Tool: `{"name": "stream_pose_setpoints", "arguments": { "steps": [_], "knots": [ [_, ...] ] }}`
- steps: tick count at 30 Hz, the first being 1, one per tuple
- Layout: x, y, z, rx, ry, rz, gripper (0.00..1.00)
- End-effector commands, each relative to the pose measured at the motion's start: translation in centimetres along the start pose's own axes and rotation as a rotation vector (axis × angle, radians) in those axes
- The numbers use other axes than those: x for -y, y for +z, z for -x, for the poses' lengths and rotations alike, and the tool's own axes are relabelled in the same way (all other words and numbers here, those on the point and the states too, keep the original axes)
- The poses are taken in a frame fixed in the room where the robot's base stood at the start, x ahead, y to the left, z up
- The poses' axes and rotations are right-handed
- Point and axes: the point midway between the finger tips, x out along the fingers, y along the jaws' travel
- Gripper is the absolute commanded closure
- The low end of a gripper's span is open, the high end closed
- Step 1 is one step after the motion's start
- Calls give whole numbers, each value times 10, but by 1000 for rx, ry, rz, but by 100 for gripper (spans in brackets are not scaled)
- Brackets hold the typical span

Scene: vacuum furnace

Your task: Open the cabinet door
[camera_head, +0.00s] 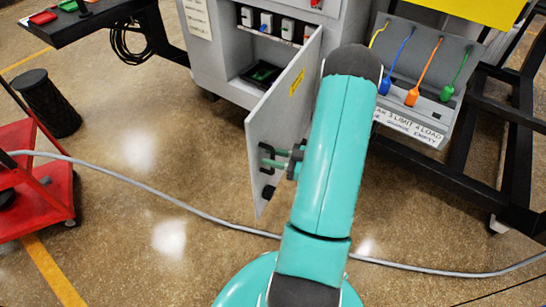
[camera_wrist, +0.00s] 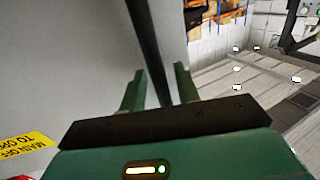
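The grey cabinet door (camera_head: 283,110) stands swung well open from the cabinet (camera_head: 226,50), with a yellow label on its face. Its black handle (camera_head: 264,171) is near the door's free edge. My gripper (camera_head: 274,156) is at the handle. In the wrist view, the black handle bar (camera_wrist: 152,45) passes between the two green fingers of my gripper (camera_wrist: 160,88). The fingers are apart, with visible gaps beside the bar. Inside the cabinet are several small switch modules and a dark item on the floor. My arm hides part of the cabinet's right side.
A grey cable (camera_head: 190,208) crosses the floor below the door. A red cart (camera_head: 40,180) and a black bin (camera_head: 48,102) stand at left. A black frame (camera_head: 490,140) and a panel of coloured plugs (camera_head: 420,85) are at right.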

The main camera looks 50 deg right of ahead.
Motion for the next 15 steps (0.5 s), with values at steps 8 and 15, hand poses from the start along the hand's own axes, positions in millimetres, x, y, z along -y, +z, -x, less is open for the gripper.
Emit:
{"name": "stream_pose_setpoints", "arguments": {
  "steps": [8,15],
  "knots": [
    [0,0,14,1,2,0,68],
    [0,0,62,1,5,1,68]
  ]
}}
